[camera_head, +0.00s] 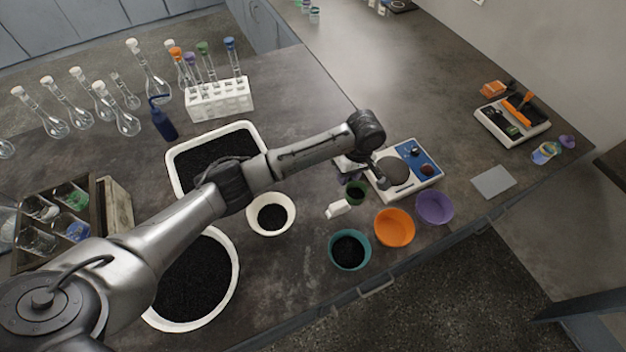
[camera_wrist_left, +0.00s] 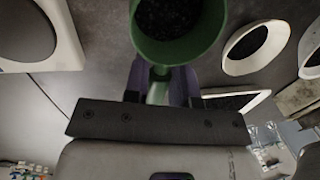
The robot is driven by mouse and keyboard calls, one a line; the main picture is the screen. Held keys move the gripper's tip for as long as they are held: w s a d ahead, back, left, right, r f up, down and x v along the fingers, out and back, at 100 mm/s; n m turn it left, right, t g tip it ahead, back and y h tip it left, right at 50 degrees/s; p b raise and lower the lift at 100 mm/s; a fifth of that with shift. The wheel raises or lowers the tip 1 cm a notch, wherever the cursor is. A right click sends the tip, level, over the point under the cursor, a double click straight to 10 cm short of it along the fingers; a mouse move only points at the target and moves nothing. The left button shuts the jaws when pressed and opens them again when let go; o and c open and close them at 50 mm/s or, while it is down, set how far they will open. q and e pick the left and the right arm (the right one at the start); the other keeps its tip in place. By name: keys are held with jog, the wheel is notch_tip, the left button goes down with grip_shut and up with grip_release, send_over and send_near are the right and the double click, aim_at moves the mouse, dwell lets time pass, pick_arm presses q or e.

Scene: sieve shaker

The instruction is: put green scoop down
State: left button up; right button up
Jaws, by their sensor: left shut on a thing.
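The green scoop (camera_wrist_left: 178,50) fills the top of the left wrist view, with dark granular material in its bowl. Its green handle (camera_wrist_left: 158,90) lies between the purple fingers of my left gripper (camera_wrist_left: 160,82), which is shut on it. My left gripper (camera_head: 350,178) is partly hidden there by the arm. I cannot tell whether the scoop touches the bench. My right gripper is not in view.
A teal bowl (camera_head: 349,266) with black material, an orange bowl (camera_head: 394,242) and a purple bowl (camera_head: 435,221) stand near the front edge. A white bowl (camera_head: 289,221) sits left. Bare bench lies behind the balance.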

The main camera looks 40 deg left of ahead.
pick_arm(q)
jog(key=shift+s+a+f, duration=0.2)
jog(key=shift+f, duration=0.1)
jog(key=b, duration=0.2)
send_over(311, 185)
jog(key=d, duration=0.1)
jog(key=f, duration=0.6)
jog(key=shift+w, duration=0.3)
jog(key=shift+a+f, duration=0.2)
jog(key=shift+a, duration=0.25)
jog(key=shift+f+b, duration=0.85)
jog(key=shift+f, duration=1.2)
jog(key=o, duration=0.8)
jog(key=shift+f, duration=0.1)
jog(key=shift+o, duration=0.2)
